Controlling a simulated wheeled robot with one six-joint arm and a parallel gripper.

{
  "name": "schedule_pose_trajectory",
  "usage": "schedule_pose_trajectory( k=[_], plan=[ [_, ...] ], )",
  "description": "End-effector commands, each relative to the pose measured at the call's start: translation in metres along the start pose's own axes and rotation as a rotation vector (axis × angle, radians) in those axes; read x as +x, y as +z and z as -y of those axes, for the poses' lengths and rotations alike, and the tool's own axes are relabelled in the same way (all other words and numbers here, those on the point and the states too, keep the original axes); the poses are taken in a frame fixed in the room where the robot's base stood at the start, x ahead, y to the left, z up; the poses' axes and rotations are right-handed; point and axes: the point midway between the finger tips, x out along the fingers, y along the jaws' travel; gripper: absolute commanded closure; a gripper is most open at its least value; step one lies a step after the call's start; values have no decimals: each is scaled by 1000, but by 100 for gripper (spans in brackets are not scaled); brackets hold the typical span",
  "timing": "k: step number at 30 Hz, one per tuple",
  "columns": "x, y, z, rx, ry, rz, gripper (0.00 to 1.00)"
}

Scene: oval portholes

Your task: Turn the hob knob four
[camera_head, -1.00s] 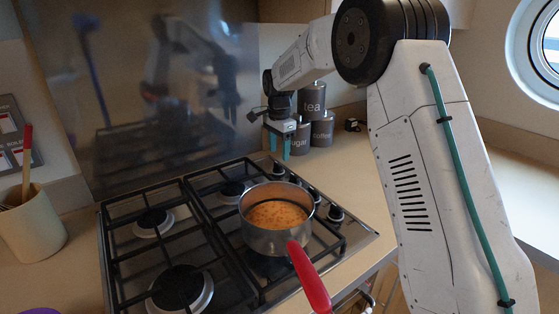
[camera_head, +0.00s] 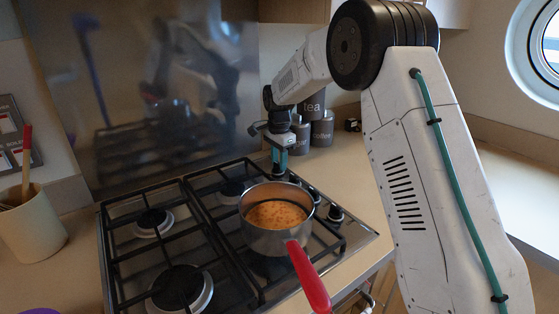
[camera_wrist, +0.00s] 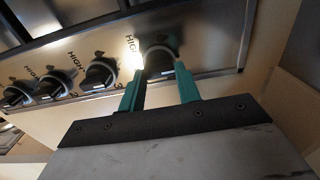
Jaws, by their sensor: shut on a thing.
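The hob (camera_head: 112,240) has a row of black knobs along its right side. In the wrist view, the end knob on the right (camera_wrist: 158,58), at the far end of the row in the head view, sits between the green fingers of my gripper (camera_wrist: 159,69). My gripper is shut on this knob. In the head view, my gripper (camera_head: 279,166) points down at the far back corner of the hob, and its fingers hide most of the knob. The number of the held knob is hidden.
A steel pan (camera_head: 268,238) of orange food stands on the hob, its red handle (camera_head: 309,278) pointing forward. Dark canisters (camera_head: 322,130) stand behind my gripper. Other knobs (camera_wrist: 101,75) sit close beside the held one. A utensil pot (camera_head: 32,225) stands at the left.

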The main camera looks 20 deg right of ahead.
Motion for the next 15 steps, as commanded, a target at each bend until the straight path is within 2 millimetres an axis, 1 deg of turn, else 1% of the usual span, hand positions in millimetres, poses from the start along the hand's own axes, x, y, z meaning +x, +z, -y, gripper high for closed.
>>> schedule_pose_trajectory(
  k=[8,15],
  plan=[
    [-1,0,1,-84,-3,-1,90],
    [-1,0,2,-265,-3,-1,90]
  ],
)
